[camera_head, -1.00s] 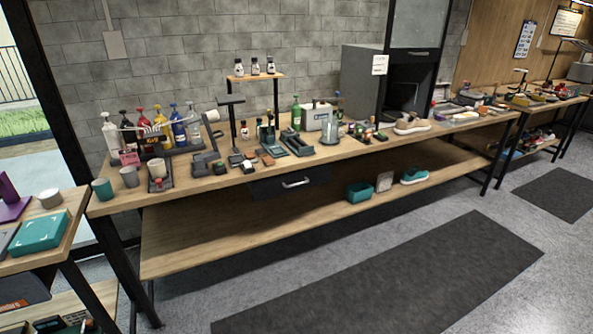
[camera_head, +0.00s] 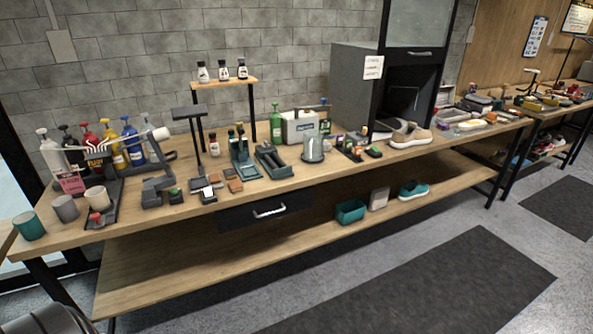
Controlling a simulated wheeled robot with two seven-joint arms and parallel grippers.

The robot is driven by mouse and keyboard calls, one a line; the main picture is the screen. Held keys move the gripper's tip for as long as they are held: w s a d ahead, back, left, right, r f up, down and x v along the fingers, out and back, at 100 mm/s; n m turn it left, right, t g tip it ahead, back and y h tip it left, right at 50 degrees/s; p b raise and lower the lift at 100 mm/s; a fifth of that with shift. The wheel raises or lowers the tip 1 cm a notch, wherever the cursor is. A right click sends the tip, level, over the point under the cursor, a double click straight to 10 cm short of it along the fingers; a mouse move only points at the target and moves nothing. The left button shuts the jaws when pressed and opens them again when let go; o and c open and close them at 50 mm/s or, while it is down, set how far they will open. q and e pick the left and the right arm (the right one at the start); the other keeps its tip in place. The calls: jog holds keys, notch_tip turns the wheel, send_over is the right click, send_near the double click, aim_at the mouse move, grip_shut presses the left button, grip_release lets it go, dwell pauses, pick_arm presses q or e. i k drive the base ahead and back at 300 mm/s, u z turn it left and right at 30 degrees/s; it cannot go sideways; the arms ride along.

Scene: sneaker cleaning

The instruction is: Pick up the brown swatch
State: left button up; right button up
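Several small flat swatches lie on the wooden workbench (camera_head: 330,175), near its front edge and above the drawer. One brown swatch (camera_head: 235,186) lies at the front of this group. Another brownish-orange piece (camera_head: 230,173) lies just behind it. Dark and grey pieces lie to their left, one with a white patch (camera_head: 208,193). They are too small to tell exact shades or textures. Neither of my grippers shows in the view, and nothing is seen touching the swatches.
Pump bottles (camera_head: 131,142) and cups (camera_head: 66,208) crowd the bench's left end. A small raised shelf (camera_head: 224,84) stands behind the swatches. A dark drawer (camera_head: 265,210) hangs below. A beige sneaker (camera_head: 410,135) sits further right. The floor in front, with a dark mat (camera_head: 430,285), is clear.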

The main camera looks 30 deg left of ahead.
aim_at(235, 185)
jog(key=z, duration=0.25)
jog(key=i, duration=1.7)
jog(key=u, duration=0.45)
jog(key=i, duration=0.85)
jog(key=u, duration=1.5)
jog(key=i, duration=0.8)
jog(key=u, duration=0.75)
